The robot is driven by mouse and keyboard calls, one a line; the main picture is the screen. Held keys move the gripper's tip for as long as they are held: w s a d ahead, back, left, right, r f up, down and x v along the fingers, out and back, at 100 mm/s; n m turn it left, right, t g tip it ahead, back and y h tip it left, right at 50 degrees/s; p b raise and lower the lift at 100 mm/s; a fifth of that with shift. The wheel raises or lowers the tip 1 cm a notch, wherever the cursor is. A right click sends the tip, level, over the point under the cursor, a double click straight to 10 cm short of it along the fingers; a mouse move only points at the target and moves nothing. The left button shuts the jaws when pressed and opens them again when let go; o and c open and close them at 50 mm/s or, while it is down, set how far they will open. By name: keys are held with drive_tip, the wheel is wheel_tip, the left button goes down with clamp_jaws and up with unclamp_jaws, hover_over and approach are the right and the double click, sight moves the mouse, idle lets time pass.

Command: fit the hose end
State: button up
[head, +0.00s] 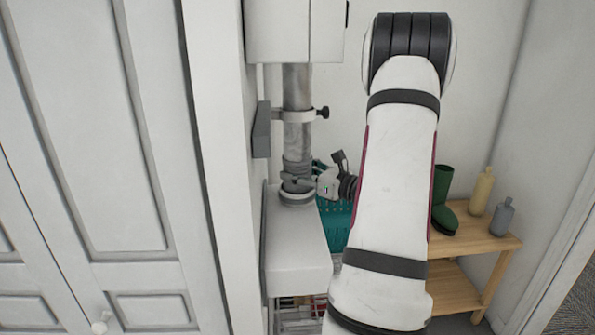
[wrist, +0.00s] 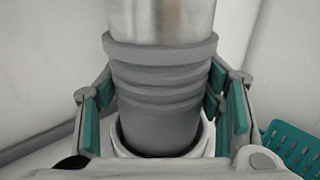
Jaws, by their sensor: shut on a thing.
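The hose end (wrist: 160,85) is a grey ribbed cuff below a silvery metal-like tube (wrist: 160,20). In the head view, the hose end (head: 297,167) hangs upright above a white box (head: 295,240) with a pale round collar (head: 297,199). My gripper (head: 298,184) reaches in from the right, low on the cuff. In the wrist view, my gripper (wrist: 160,100) has teal-padded fingers on both sides of the cuff. The cuff's lower end sits within the outline of a white ring (wrist: 205,140); how deep it goes is hidden.
A bracket (head: 292,116) with a black knob holds the tube to the wall. A teal basket (head: 335,225) stands behind the box. A wooden shelf (head: 470,240) at right bears a green boot (head: 442,205) and two bottles (head: 482,190). White doors (head: 90,130) fill the left.

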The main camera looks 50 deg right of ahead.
drive_tip(key=shift+f+b, duration=0.8)
drive_tip(key=shift+f, duration=0.5)
drive_tip(key=o, duration=1.3)
drive_tip(key=shift+s, duration=0.1)
drive_tip(key=s, duration=1.1)
drive_tip(key=shift+s+a, duration=0.15)
drive_tip(key=shift+s, duration=0.2)
drive_tip(key=shift+s, duration=0.1)
